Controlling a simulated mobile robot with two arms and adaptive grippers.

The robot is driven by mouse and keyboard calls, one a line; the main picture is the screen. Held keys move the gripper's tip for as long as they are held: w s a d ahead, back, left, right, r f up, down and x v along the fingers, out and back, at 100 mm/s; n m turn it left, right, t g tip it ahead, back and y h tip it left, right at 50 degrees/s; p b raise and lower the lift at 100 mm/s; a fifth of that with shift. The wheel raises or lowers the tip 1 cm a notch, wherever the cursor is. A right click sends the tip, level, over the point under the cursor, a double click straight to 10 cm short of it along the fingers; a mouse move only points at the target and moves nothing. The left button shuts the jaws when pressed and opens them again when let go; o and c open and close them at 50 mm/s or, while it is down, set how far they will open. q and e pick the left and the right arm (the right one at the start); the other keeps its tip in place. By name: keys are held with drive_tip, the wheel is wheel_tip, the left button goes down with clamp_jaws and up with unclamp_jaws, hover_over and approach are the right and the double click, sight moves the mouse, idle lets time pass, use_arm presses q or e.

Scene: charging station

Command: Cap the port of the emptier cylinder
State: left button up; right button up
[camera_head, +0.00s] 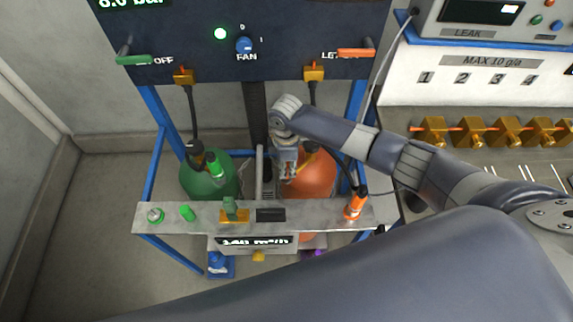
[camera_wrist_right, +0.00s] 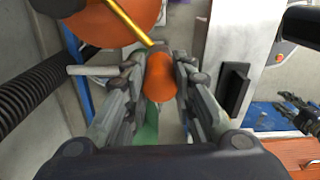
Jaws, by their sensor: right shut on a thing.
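A green cylinder (camera_head: 208,177) stands at the left under the panel, and an orange cylinder (camera_head: 313,175) stands to its right. My right gripper (camera_head: 288,170) reaches down beside the orange cylinder. In the right wrist view it is shut on a small rounded orange piece (camera_wrist_right: 160,78), seemingly a cap. A yellow rod (camera_wrist_right: 128,22) passes just beyond it, by the orange cylinder (camera_wrist_right: 110,22). The gripper hides part of the cylinder's top and port. My left gripper is not clearly visible.
A grey shelf (camera_head: 330,212) crosses in front of the cylinders, with green pieces (camera_head: 187,213), a black block (camera_head: 270,215) and an orange fitting (camera_head: 356,204). Blue frame posts flank the cylinders. Hoses hang from the panel (camera_head: 190,50). Brass valves (camera_head: 435,130) line the right bench.

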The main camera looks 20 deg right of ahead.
drive_tip(key=shift+f+b, duration=0.4)
drive_tip(key=shift+f, duration=0.3)
drive_tip(key=o, duration=0.9)
drive_tip(key=shift+r, duration=0.1)
wheel_tip(320, 180, up, 12)
